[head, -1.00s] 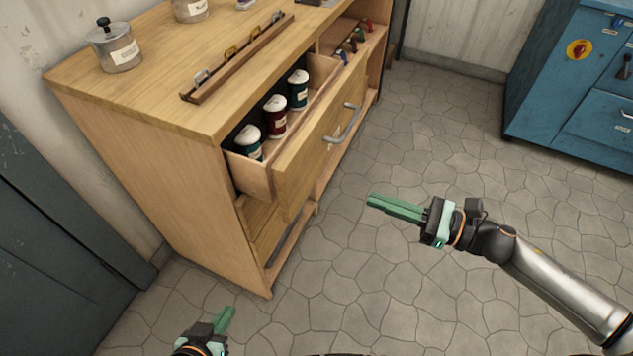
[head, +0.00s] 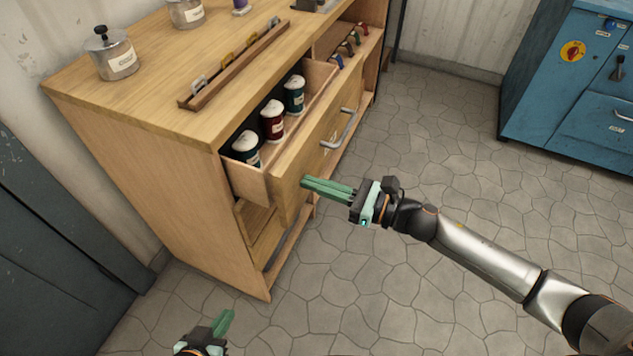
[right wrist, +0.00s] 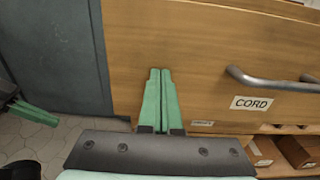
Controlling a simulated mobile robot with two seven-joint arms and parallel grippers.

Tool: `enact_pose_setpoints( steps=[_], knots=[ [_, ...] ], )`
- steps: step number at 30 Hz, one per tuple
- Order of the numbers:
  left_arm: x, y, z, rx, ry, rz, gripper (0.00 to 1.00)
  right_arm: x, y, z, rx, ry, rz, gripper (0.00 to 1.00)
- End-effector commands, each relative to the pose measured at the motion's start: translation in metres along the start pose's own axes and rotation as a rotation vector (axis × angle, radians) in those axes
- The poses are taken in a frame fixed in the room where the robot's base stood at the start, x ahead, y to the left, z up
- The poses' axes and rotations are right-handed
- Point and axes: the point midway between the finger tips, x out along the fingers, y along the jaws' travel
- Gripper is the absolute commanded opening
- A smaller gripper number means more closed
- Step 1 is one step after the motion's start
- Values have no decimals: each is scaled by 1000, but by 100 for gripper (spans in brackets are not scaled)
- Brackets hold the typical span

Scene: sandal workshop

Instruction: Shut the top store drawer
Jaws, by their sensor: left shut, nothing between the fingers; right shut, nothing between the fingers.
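The top store drawer (head: 312,148) is pulled out of the wooden cabinet and holds several capped spools in a row, teal and dark red. Its front carries a grey bar handle (head: 338,130), and the right wrist view shows this handle (right wrist: 270,82) above a label reading CORD. My right gripper (head: 303,183) is shut and empty, its fingertips close to the near lower part of the drawer front. In the right wrist view its fingertips (right wrist: 160,70) overlap the drawer front (right wrist: 200,50); I cannot tell whether they touch. My left gripper (head: 229,314) is shut and empty, low near the bottom edge.
A blue machine cabinet (head: 570,90) stands at the far right. The stone floor (head: 440,150) between is clear.

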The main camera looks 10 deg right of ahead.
Motion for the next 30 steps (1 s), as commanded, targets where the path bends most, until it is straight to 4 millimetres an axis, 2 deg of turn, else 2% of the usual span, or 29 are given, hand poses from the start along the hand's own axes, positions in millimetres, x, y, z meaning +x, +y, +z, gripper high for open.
enact_pose_setpoints(
  steps=[7,10,14,21,25,30],
  knots=[
    [0,0,0,0,0,0,0,0,0,0,0,0,0,0],
    [2,0,2,0,0,0,0,8,0,0,0,-3,0,0],
    [6,0,6,0,1,0,0,36,0,-1,-1,-7,1,0],
    [13,-4,11,1,10,-4,0,102,0,-2,-1,-5,0,0],
    [13,-5,18,-1,1,-8,0,122,0,-1,0,-2,0,0],
    [11,-7,22,-2,-8,-11,0,129,0,1,-1,-1,-2,0]
  ],
)
